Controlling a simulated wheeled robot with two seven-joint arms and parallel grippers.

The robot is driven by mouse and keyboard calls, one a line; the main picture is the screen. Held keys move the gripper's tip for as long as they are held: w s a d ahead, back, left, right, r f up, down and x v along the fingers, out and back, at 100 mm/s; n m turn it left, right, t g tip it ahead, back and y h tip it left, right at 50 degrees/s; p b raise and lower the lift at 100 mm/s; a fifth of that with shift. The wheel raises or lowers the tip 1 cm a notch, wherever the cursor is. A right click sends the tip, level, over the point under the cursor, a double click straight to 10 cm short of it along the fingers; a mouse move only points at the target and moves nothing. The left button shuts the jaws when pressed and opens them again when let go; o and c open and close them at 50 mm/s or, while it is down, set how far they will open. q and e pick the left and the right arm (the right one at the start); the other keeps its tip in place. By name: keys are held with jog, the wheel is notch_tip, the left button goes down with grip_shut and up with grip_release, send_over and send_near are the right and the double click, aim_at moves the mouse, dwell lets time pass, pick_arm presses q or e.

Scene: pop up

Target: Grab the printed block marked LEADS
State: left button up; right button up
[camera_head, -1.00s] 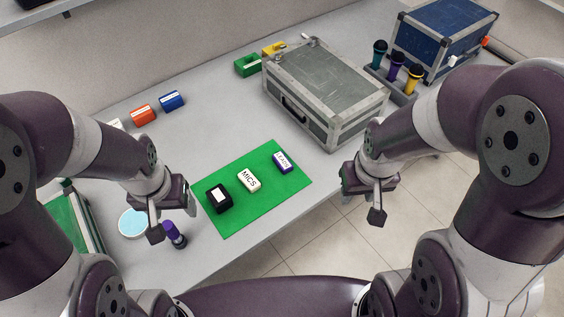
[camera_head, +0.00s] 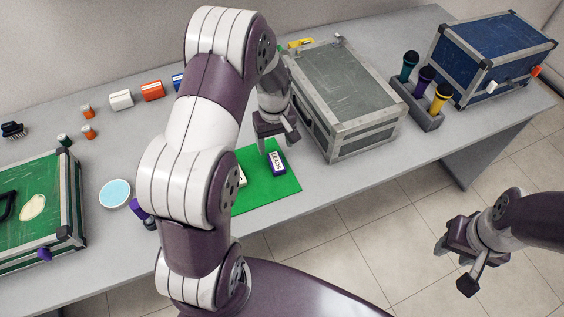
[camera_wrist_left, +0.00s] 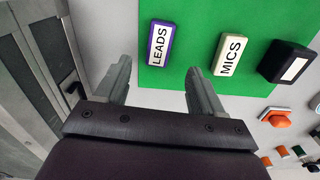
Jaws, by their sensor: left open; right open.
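The LEADS block (camera_head: 277,162) is purple with a white printed face and lies on the right part of the green mat (camera_head: 268,199). In the left wrist view the LEADS block (camera_wrist_left: 160,44) lies ahead of and between my finger lines. The cream MICS block (camera_wrist_left: 230,55) is beside it, and a black block with a white label (camera_wrist_left: 287,62) is further right. My left gripper (camera_head: 278,143) is open and empty, above the mat's far edge near the LEADS block, not touching it. My right gripper (camera_head: 452,262) is open and empty over the floor, off the table's front edge.
A grey case (camera_head: 350,100) stands close to the right of my left gripper. A microphone holder (camera_head: 418,108) and a blue case (camera_head: 492,60) are further right. A green case (camera_head: 38,205) is at left. Small blocks, including an orange one (camera_head: 152,91), line the back.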

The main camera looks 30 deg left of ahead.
aim_at(276, 159)
pick_arm(q)
notch_tip(276, 159, down, 7)
jog(key=shift+w+r, duration=0.1)
jog(key=shift+r, duration=0.1)
jog(key=shift+w+f, duration=0.15)
jog(key=shift+f, duration=0.25)
jog(key=shift+r, duration=0.1)
jog(key=c, duration=1.1)
